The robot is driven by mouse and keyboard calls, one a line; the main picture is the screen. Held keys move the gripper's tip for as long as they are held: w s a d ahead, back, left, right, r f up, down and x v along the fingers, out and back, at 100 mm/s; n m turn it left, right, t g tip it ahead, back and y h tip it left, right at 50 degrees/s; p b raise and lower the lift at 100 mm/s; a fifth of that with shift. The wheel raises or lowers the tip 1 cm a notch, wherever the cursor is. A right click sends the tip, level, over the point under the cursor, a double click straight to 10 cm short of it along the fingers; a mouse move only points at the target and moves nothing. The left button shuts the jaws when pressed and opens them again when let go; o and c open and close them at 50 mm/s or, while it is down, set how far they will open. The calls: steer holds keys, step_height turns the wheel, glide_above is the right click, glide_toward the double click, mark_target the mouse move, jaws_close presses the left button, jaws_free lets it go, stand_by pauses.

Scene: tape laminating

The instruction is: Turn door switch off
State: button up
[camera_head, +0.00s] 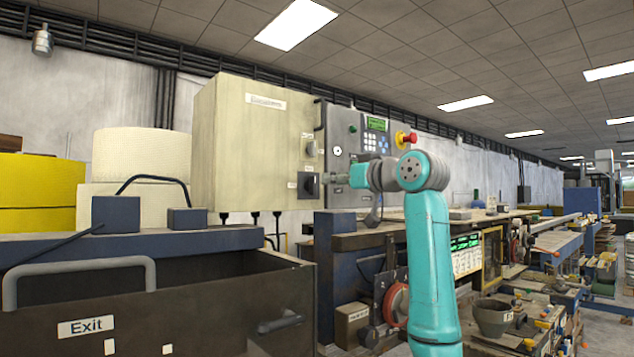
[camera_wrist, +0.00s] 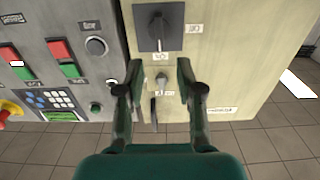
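A beige control cabinet (camera_head: 250,140) hangs at centre left in the head view. Its side face carries a black rotary switch (camera_head: 308,185) and, above it, a small grey knob (camera_head: 311,148). In the wrist view, which looks upside down, the rotary switch (camera_wrist: 157,28) is at the top and the small knob (camera_wrist: 162,80) lies between my fingers. The labels are too small to tell surely which is the door switch. My gripper (camera_wrist: 160,74) is open, its two fingers standing apart on either side of the small knob; contact cannot be told. In the head view my wrist partly hides the gripper.
A grey panel (camera_head: 340,145) with a keypad, buttons and a red emergency knob (camera_head: 406,139) adjoins the cabinet. A dark bin marked Exit (camera_head: 180,305) and white rolls (camera_head: 140,165) stand at the left. Cluttered workbenches (camera_head: 500,215) run along the right.

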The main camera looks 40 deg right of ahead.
mark_target(315, 181)
steer(key=w, duration=0.7)
steer(key=shift+w+a, duration=0.1)
jaws_close()
